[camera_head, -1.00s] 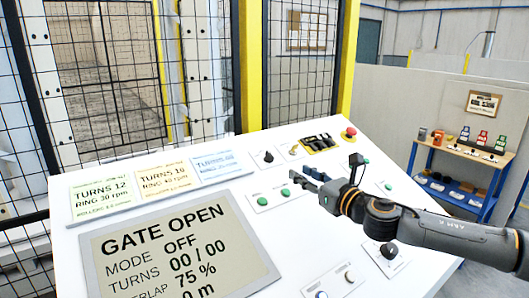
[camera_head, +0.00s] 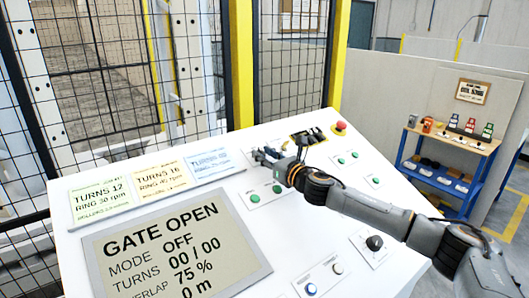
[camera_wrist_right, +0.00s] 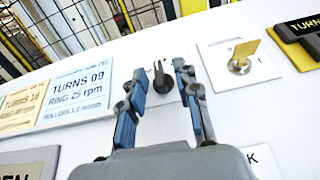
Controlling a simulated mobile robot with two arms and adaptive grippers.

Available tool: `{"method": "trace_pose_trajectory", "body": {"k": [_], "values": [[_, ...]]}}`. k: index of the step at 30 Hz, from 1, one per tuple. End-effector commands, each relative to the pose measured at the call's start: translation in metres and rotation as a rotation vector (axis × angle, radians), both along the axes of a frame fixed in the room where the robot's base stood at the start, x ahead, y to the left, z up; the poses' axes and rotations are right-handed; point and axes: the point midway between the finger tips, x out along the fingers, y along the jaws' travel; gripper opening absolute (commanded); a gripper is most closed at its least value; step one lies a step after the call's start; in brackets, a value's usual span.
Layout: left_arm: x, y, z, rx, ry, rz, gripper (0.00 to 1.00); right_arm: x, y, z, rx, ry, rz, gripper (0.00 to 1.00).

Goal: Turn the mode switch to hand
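A black rotary knob (camera_wrist_right: 162,80) on a pale plate stands on the sloped white panel (camera_head: 313,225); its label cannot be read. In the right wrist view it sits ahead between the two blue-padded fingers of my right gripper (camera_wrist_right: 160,72), which are apart. I cannot tell if they touch it. In the head view my right gripper (camera_head: 263,157) hides the knob. The screen (camera_head: 178,250) reads GATE OPEN, MODE OFF, TURNS 00 / 00. My left gripper is not in view.
A key switch with a yellow tag (camera_wrist_right: 241,57) is right of the knob. A red mushroom button (camera_head: 341,126), green buttons (camera_head: 254,198) and a second black knob (camera_head: 374,243) are on the panel. Mesh fencing (camera_head: 100,90) stands behind; a blue shelf (camera_head: 445,170) is at right.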

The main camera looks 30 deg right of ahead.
Motion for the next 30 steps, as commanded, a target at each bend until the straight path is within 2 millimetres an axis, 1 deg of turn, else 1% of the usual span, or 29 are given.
{"method": "trace_pose_trajectory", "body": {"k": [3,8,9,11,12,13,14,23,30], "values": [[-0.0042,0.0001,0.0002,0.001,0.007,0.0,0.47,0.002,0.0003,-0.0003,0.0,0.0,0.0,0.32],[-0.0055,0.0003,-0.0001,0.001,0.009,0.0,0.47,0.0019,0.0004,-0.0003,0.0,0.0,0.0,0.32],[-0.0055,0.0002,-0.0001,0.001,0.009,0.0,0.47,0.0018,0.0002,-0.0003,0.0,0.0,0.0,0.3],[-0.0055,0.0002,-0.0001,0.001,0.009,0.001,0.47,0.0018,0.0002,-0.0002,0.0,0.0,0.0,0.17],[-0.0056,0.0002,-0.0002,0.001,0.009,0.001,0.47,0.0017,0.0002,-0.0002,0.0,0.0,0.0,0.09],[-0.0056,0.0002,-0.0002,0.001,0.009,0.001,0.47,0.0017,0.0002,-0.0002,0.0,0.0,0.0,0.03],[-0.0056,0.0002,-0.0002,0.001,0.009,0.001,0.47,0.0017,0.0001,-0.0002,0.0,0.0,0.0,0.0],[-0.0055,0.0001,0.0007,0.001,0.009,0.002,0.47,0.0017,-0.0008,0.0003,-0.01,-0.001,0.019,0.0],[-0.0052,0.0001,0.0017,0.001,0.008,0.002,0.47,0.0025,-0.0031,0.0007,-0.055,-0.008,0.119,0.0]]}}
